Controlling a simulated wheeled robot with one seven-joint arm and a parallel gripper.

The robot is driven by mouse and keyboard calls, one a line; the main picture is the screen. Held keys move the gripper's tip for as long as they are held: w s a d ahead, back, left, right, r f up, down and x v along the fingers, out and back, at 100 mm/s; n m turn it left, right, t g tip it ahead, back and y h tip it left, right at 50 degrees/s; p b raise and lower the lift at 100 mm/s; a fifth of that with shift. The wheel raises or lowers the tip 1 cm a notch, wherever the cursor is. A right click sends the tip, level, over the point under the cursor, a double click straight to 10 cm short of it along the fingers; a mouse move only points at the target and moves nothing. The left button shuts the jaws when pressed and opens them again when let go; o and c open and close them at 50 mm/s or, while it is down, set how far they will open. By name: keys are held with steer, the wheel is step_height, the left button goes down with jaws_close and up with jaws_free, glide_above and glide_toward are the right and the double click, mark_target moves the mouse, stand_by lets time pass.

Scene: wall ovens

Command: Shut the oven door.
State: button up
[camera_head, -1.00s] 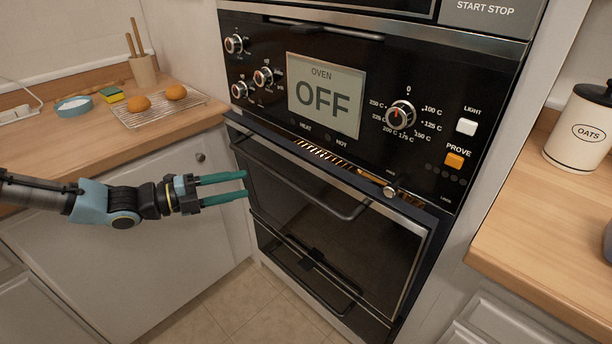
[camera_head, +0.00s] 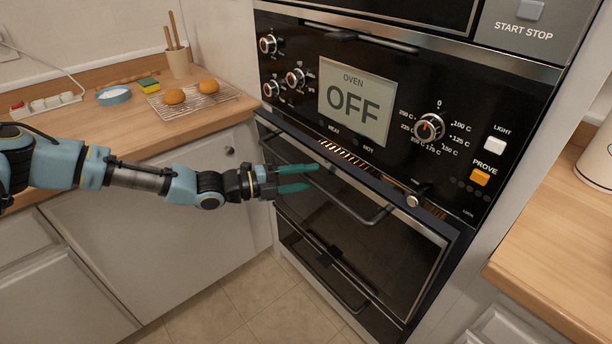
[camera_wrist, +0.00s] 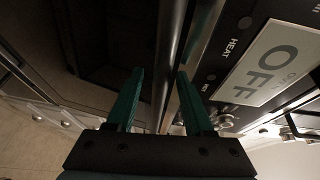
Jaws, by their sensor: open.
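The oven door (camera_head: 385,255) is a dark glass panel with a metal frame and a bar handle (camera_head: 345,203). Its top leans slightly out from the oven, leaving a narrow gap with a lit, slatted strip (camera_head: 345,154) behind it. My gripper (camera_head: 312,178) is open and empty, its two green fingers overlapping the upper left of the door in the head view. In the wrist view, my gripper (camera_wrist: 160,75) has a dark bar and a metal edge running beyond and between its fingertips. I cannot tell whether the fingers touch the door.
The control panel above has a display (camera_head: 354,103) reading OFF and several knobs, one (camera_head: 429,127) at right. A left counter (camera_head: 120,130) holds a rack with buns (camera_head: 190,95). A right counter (camera_head: 550,240) flanks the oven. The floor (camera_head: 265,305) below is clear.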

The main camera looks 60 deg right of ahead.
steer(key=shift+c, duration=0.4)
jaws_close()
stand_by(0.9)
